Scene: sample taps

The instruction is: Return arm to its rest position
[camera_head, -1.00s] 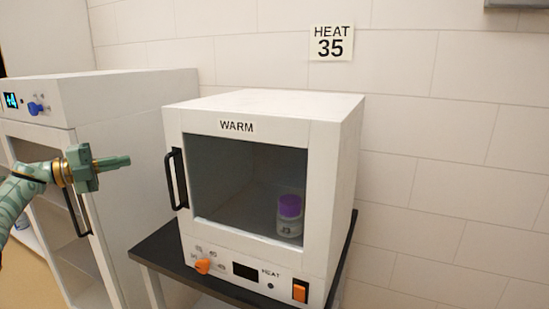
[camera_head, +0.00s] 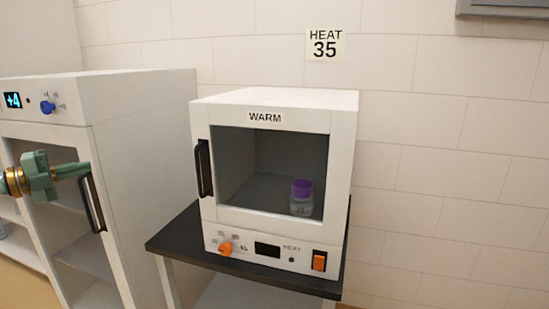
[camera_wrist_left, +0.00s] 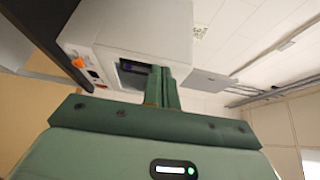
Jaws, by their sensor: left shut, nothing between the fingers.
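My left gripper (camera_head: 72,171) is at the left edge of the head view, in front of the white cabinet. Its green fingers are shut with nothing between them, and they point right. In the left wrist view the shut fingers (camera_wrist_left: 163,90) point toward the white WARM box. My right gripper is in neither view.
The white WARM box (camera_head: 228,220) stands on a dark-topped table (camera_head: 170,240), its door shut. A purple-capped bottle (camera_head: 302,197) is inside. The fridge-like cabinet (camera_head: 140,130) reads +4. A HEAT 35 sign (camera_head: 325,45) hangs on the wall.

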